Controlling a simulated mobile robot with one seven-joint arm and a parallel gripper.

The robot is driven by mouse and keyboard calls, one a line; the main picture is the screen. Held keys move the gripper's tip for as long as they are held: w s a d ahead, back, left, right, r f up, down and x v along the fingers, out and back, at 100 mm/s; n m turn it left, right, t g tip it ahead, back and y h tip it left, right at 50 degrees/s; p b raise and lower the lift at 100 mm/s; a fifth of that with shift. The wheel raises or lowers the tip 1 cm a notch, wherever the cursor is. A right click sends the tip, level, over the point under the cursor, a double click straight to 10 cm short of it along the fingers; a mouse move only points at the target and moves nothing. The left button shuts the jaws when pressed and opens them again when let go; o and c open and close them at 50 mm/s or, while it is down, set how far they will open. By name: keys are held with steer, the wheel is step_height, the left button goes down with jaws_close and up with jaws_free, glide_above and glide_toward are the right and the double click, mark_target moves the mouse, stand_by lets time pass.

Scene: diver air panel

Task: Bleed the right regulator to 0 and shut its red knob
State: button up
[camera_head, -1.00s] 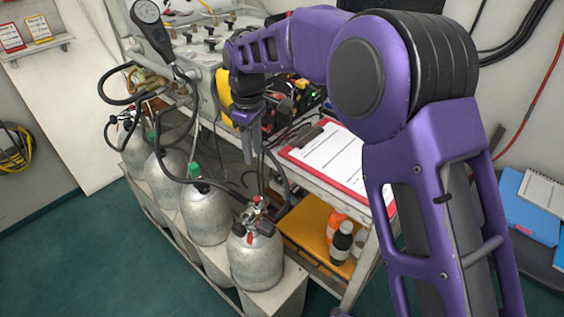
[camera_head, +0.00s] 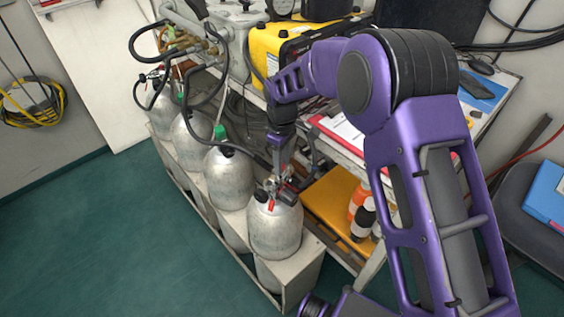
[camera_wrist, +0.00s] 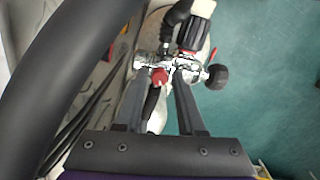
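The nearest silver cylinder (camera_head: 274,232), at the right end of the row, carries a metal regulator (camera_head: 283,187) with red parts on its valve. In the wrist view, a round red knob (camera_wrist: 159,76) sits on the chrome valve body. A black knob (camera_wrist: 217,76) sticks out to its right. My gripper (camera_head: 280,165) points down just above this regulator. In the wrist view, the fingers of my gripper (camera_wrist: 161,72) are apart, with the red knob showing between their tips. I cannot tell whether they touch it. No gauge reading is legible.
More silver cylinders (camera_head: 227,178) stand in a row to the left in a pale rack (camera_head: 300,278). A thick black hose (camera_wrist: 65,55) passes close on the left in the wrist view. Bottles (camera_head: 361,213) stand on an orange shelf (camera_head: 331,199) to the right. Green floor at left is clear.

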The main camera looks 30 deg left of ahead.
jaws_close()
stand_by(0.5)
steer(key=m, duration=0.3)
steer(key=shift+m, duration=0.4)
steer(key=m, duration=0.4)
steer(key=shift+m, duration=0.3)
steer(key=m+p, duration=0.1)
steer(key=m, duration=0.5)
steer(key=shift+r, duration=0.1)
steer(key=m+p, duration=0.1)
steer(key=m, duration=0.6)
steer(key=shift+w, duration=0.1)
